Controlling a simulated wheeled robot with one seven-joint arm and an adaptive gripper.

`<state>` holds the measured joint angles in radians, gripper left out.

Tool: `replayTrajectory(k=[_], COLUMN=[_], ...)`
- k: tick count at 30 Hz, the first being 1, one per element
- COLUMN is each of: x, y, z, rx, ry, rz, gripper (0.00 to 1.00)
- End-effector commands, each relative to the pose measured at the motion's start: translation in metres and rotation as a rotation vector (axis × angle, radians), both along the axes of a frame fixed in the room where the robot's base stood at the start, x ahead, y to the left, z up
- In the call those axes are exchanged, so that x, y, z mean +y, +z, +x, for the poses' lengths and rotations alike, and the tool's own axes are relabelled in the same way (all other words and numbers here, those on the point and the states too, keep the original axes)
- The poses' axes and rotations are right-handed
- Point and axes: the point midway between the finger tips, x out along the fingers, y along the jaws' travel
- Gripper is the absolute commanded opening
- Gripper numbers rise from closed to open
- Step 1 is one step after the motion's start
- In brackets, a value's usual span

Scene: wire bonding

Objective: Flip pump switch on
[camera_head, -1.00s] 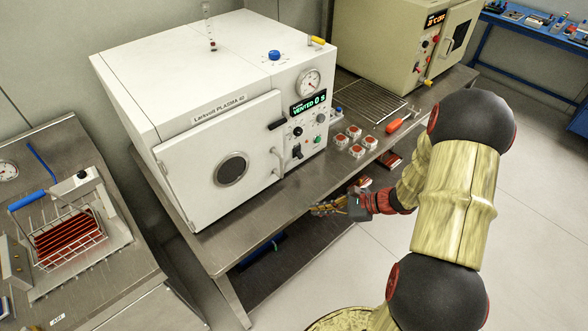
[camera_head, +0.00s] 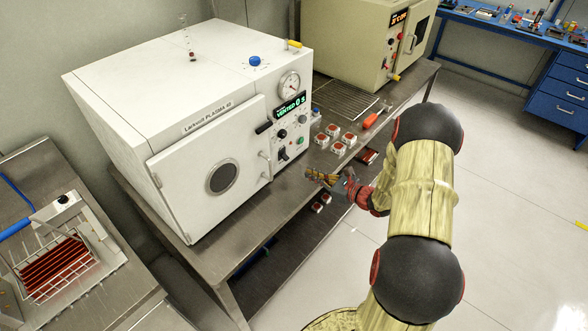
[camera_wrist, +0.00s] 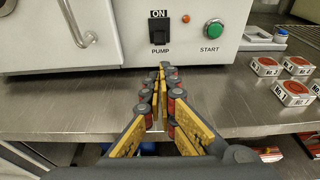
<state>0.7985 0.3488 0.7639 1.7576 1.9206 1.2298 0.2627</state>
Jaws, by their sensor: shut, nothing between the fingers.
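The pump switch (camera_wrist: 159,36) is a black rocker on the front of the white plasma machine (camera_head: 205,85), with an ON label above it and PUMP below. In the head view the switch (camera_head: 284,154) sits low on the control panel, right of the door. My gripper (camera_wrist: 162,68) is shut and empty. In the wrist view its fingertips point at the panel just below the PUMP label; I cannot tell the exact gap. In the head view my gripper (camera_head: 312,173) is in front of the panel, over the bench's front edge.
A green START button (camera_wrist: 214,29) is right of the switch. Several numbered white and red blocks (camera_head: 338,148) and an orange-handled screwdriver (camera_head: 371,121) lie on the steel bench (camera_head: 215,248) to the right. The door handle (camera_head: 266,166) is close on the left.

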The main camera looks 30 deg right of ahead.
Motion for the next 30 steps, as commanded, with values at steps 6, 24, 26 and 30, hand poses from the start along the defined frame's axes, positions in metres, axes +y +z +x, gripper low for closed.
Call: replayTrajectory(k=[6,24,26,30], x=[0.009,0.033,0.034,0.033], y=[-0.007,-0.024,-0.024,-0.023], z=[0.020,0.090,0.091,0.091], rx=[-0.001,0.000,0.000,0.000], ry=[0.005,0.002,0.002,0.001], rz=[-0.002,0.000,0.000,-0.001], gripper=[0.00,0.00,0.00,0.00])
